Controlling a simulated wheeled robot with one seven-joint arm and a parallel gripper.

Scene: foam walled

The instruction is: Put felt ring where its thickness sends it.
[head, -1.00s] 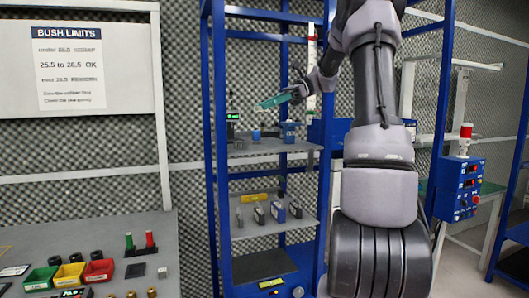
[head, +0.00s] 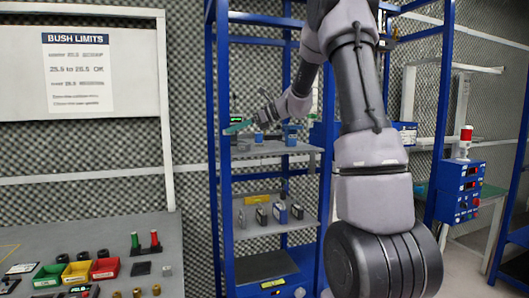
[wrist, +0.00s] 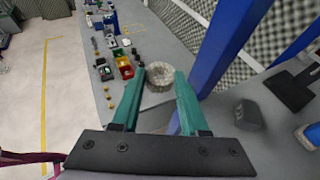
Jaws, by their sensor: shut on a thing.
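The felt ring (wrist: 160,76) is a pale grey-beige round piece between the tips of my teal fingers in the wrist view. My gripper (wrist: 160,84) is shut on it and holds it up, with the grey bench far below. In the head view my gripper (head: 238,127) is at the left post of the blue rack, in front of the upper shelf; the ring cannot be made out there. Green (head: 48,276), yellow (head: 76,272) and red (head: 105,268) bins stand on the bench at lower left.
A "BUSH LIMITS" sign (head: 79,72) hangs above the bench (head: 100,235). The blue rack post (head: 225,170) is close to my gripper. The rack's upper shelf (head: 275,149) holds several small items. Black rings, brass pieces and green and red posts stand on the bench.

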